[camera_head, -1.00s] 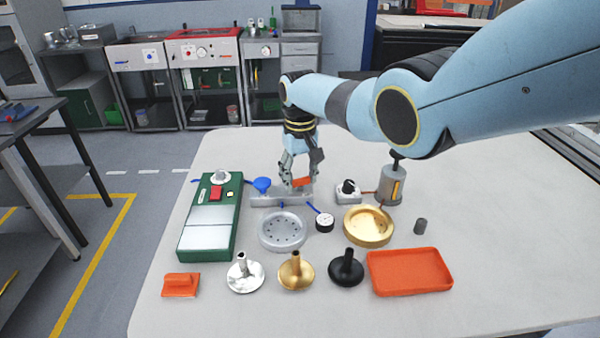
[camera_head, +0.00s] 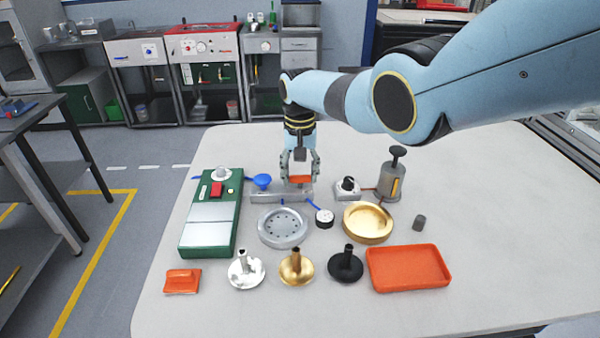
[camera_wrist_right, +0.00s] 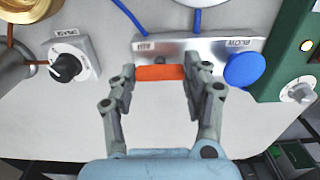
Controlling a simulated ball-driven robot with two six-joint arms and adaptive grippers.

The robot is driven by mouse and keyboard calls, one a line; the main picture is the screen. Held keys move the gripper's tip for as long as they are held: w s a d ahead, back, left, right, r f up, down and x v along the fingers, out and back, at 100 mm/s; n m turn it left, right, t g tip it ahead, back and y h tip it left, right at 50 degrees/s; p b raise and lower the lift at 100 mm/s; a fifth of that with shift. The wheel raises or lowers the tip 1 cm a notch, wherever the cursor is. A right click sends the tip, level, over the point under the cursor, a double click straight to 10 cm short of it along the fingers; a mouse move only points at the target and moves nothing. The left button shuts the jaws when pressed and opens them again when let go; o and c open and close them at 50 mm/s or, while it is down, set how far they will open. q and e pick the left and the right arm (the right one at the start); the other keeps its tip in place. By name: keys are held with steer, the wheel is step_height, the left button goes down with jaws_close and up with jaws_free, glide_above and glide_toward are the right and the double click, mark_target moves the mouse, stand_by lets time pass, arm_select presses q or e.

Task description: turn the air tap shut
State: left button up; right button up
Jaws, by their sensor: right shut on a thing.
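The air tap's orange handle (camera_head: 300,179) sits over the grey metal block (camera_head: 265,197) at the back middle of the table. My right gripper (camera_head: 301,170) is shut on this handle, with one finger at each side. In the right wrist view the handle (camera_wrist_right: 161,73) spans the gap between the fingertips (camera_wrist_right: 160,74) and lies roughly along the block (camera_wrist_right: 205,45). The tap's body under the handle is mostly hidden. A blue round button (camera_wrist_right: 244,70) marked BLOW is on the same block. My left gripper is not in view.
A green box (camera_head: 212,232) stands left of the block. A black-knobbed switch (camera_head: 347,187) and a grey cylinder with a black top (camera_head: 390,180) stand right. Silver (camera_head: 283,227) and gold dishes (camera_head: 368,222) and an orange tray (camera_head: 409,268) lie in front. The table's right side is clear.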

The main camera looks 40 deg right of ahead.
mark_target(300, 175)
steer(key=o, duration=1.2)
steer(key=shift+c, duration=0.2)
steer(key=shift+r, duration=0.15)
step_height(300, 175, up, 12)
steer(key=shift+f, duration=0.2)
